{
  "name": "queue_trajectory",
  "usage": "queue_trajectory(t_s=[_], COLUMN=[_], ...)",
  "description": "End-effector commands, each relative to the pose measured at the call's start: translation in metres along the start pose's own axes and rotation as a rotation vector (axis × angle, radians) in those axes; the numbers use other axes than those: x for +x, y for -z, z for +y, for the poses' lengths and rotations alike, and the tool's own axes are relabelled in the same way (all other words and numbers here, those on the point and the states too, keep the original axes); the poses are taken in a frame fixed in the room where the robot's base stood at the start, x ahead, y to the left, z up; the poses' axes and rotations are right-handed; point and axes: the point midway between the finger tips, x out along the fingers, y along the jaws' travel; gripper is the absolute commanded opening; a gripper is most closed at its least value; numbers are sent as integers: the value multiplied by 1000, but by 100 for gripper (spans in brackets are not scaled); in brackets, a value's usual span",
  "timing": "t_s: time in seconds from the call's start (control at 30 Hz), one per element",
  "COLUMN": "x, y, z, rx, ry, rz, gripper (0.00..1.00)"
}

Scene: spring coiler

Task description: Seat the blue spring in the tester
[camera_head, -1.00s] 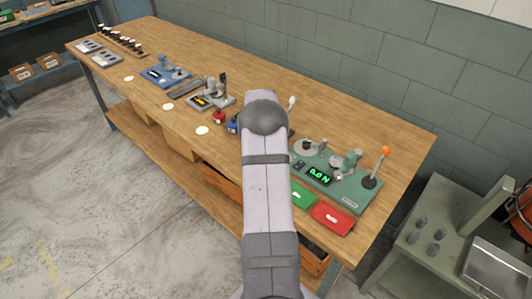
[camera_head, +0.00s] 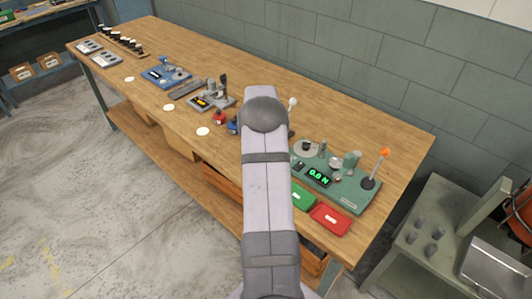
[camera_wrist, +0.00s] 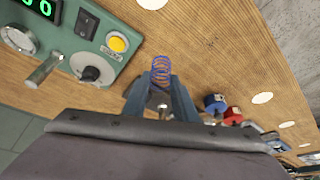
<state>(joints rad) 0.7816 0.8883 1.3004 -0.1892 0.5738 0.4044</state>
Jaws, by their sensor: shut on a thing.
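The blue spring (camera_wrist: 160,72) is a small coil showing blue and orange-copper tones. My gripper (camera_wrist: 161,90) is shut on its lower part in the wrist view, and the spring stands up beyond the fingertips, over bare wood. The green tester (camera_head: 340,187) is at the right end of the bench, with a lit 0.0 N display and an orange-knobbed lever. In the wrist view, a green base (camera_wrist: 122,67) with glowing digits, a yellow button and a dark knob lies left of the spring, apart from it. My arm hides the gripper and spring in the head view.
Green (camera_head: 302,195) and red (camera_head: 331,218) trays sit in front of the tester. A red pot (camera_wrist: 232,115) and a blue pot (camera_wrist: 215,103) stand right of the gripper in the wrist view. A white-knobbed lever (camera_head: 292,102) rises behind my arm. Back-right wood is clear.

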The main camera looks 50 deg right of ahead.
Motion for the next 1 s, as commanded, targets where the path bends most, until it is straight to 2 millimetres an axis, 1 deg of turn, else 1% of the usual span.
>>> queue_trajectory(t_s=[0.13,0.23,0.37,0.47,0.57,0.7,0.77,0.8,0.87,0.9,0.97,1.0], x=[-3,-9,-23,-38,-56,-84,-96,-104,-116,-125,-137,-145], y=[-3,-8,-24,-43,-68,-109,-128,-142,-162,-177,-198,-213], z=[-7,-20,-49,-78,-108,-147,-162,-170,-182,-189,-198,-203], rx=[-14,-41,-107,-177,-258,-379,-432,-467,-521,-557,-611,-648], ry=[6,20,49,80,116,168,190,206,228,243,266,280], rz=[0,0,-3,-3,-6,-7,-9,-8,-8,-8,-8,-8], gripper=[13,13,13,13,13,13,13,13,13,13,13,13])
